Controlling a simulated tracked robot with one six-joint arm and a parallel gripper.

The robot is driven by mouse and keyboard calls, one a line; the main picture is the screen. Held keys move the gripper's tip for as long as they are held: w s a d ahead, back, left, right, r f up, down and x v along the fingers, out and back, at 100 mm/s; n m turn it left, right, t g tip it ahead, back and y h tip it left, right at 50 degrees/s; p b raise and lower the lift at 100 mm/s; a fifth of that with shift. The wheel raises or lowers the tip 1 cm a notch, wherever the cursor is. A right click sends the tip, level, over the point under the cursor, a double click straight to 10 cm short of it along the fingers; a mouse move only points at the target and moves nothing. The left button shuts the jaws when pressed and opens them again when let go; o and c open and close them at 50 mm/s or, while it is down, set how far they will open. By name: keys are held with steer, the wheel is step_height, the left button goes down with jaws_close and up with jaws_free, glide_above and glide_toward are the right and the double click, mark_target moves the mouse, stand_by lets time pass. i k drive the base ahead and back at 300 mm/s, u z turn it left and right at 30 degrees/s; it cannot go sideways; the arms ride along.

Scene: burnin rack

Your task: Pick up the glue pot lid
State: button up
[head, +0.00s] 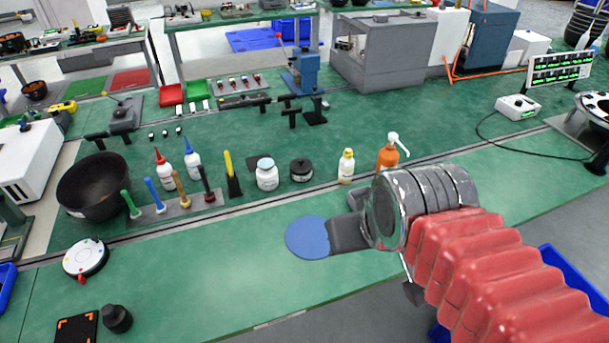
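A squat white jar (267,177) with a pale blue-grey lid (266,163) stands upright on the green bench, left of centre.
A blue disc (308,238) lies beside my gripper's fingers. Bottles stand close by: white-and-yellow (346,167), orange pump (387,155), red-tipped (164,167) and blue-tipped (192,160). A black bowl (93,186) and a tool rack (175,205) are left.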

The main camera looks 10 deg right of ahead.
mark_target(301, 166)
steer(key=u, duration=0.6)
steer(key=i, duration=0.4)
steer(key=u, duration=0.15)
